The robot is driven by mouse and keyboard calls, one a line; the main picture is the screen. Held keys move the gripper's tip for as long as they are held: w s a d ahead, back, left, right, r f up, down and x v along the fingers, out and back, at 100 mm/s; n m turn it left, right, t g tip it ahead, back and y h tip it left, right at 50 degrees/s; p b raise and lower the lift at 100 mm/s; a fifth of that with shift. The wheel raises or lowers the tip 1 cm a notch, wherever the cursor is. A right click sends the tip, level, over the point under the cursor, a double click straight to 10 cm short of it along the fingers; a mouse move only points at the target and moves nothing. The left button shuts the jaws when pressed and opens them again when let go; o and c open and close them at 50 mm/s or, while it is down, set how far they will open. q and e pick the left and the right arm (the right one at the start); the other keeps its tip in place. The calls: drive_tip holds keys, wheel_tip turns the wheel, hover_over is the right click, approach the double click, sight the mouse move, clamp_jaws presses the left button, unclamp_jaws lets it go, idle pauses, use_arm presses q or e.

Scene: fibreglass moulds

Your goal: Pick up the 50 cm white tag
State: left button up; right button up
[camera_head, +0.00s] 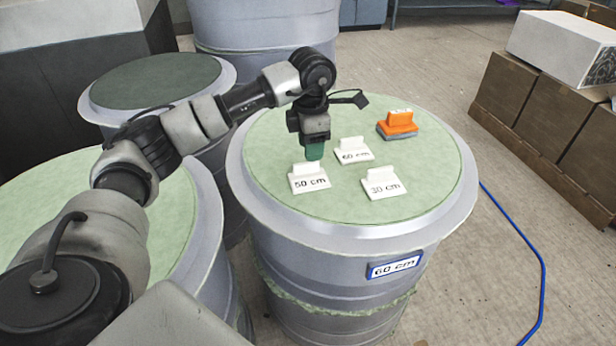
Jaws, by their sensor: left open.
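The white tag marked 50 cm (309,182) stands on the green top of a grey mould (272,219), at the left of the tags there. Its label faces me and a raised grip stands along its back. My left gripper (314,153) points down just above and behind this tag, its green fingertip close to the tag's grip. The gripper is open, and nothing shows in it. Whether it touches the tag I cannot tell. My right gripper is not in view.
White tags marked 60 cm (354,151) and 30 cm (383,184) stand close by. An orange block (398,124) sits farther back. Other moulds stand left (195,240) and behind (225,75). Brown boxes (505,88) and a blue hose (541,270) are at right.

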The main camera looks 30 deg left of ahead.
sight(309, 176)
use_arm(q)
drive_tip(key=f, duration=0.4)
drive_tip(key=shift+d+f, duration=0.2)
drive_tip(key=shift+f, duration=0.2)
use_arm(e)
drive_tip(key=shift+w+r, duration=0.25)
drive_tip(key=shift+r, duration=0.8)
use_arm(q)
clamp_jaws()
